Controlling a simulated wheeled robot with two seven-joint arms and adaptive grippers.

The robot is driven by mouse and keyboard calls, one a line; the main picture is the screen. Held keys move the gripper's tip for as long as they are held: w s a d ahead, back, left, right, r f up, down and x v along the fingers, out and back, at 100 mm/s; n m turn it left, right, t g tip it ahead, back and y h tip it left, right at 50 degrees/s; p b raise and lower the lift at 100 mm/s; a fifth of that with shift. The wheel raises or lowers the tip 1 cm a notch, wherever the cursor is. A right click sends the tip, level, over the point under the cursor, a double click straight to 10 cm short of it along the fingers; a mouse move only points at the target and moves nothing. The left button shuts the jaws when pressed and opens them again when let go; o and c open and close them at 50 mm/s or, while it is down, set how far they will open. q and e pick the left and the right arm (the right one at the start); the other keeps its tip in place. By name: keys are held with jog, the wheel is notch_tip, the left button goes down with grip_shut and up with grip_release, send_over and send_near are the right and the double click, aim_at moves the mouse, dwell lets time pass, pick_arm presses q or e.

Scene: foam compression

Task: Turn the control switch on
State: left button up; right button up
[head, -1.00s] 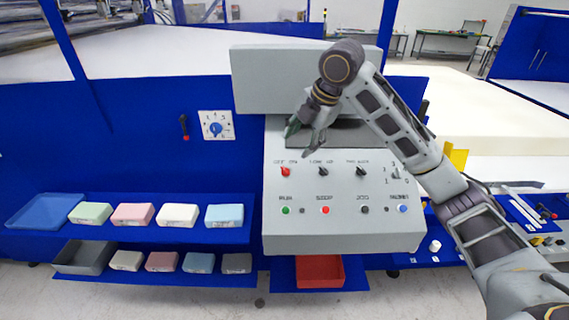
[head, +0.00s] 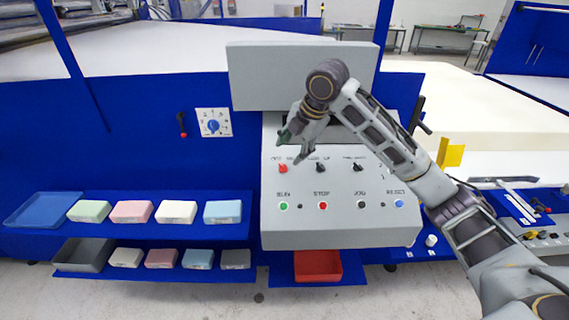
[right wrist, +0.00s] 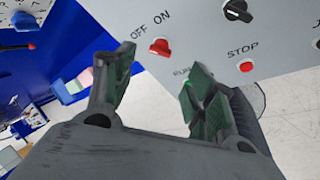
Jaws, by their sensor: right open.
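The control switch is a red rotary knob (head: 283,169) at the upper left of the grey control panel (head: 340,225). In the right wrist view the red knob (right wrist: 159,46) lies beyond the fingertips, under the words "OFF ON". My right gripper (head: 292,147) is open and empty, above and just behind the knob, apart from it. In the right wrist view its green-tipped fingers (right wrist: 158,75) are spread, with the knob seen between them and farther out. My left gripper is not in view.
Black knobs (head: 320,168) sit right of the red one. A row of buttons, with a green RUN button (head: 284,206) and a red STOP button (head: 322,206), lies below. A blue dial (head: 213,125) is on the left wall. Foam blocks (head: 133,211) stand on shelves at left.

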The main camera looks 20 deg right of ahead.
aim_at(284, 166)
jog(key=p+x, duration=0.1)
jog(key=x, duration=0.8)
jog(key=c, duration=1)
